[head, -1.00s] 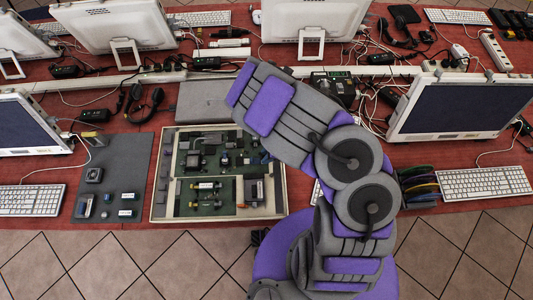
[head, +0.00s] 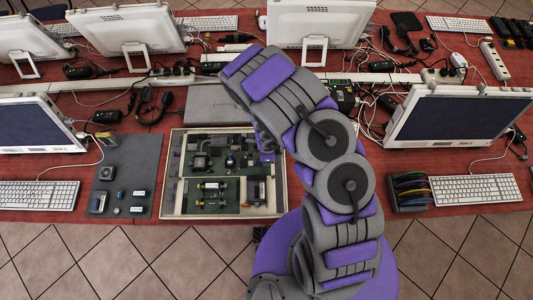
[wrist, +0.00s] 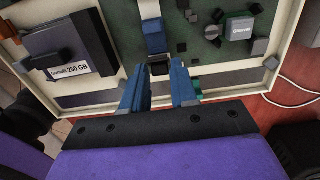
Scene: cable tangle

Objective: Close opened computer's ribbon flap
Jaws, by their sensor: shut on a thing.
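The opened computer (head: 175,215) is a shallow beige case with a green board inside, lying on the red table. In the wrist view its beige rim (wrist: 90,100) crosses the middle. A blue and white ribbon (wrist: 153,30) runs down to a small black flap piece (wrist: 160,68) near the rim. My gripper (wrist: 160,80) has its blue fingertips on either side of this black piece and is shut on it. Whether the flap is raised or flat cannot be told. In the head view my arm covers the computer's upper right corner and hides the fingertips.
A drive labelled 250 GB (wrist: 70,50) stands left of the ribbon inside the case. A grey mat (head: 125,175) with small parts lies left of the computer. A closed grey laptop (head: 205,112) lies behind it. Monitors and tangled cables fill the table's back.

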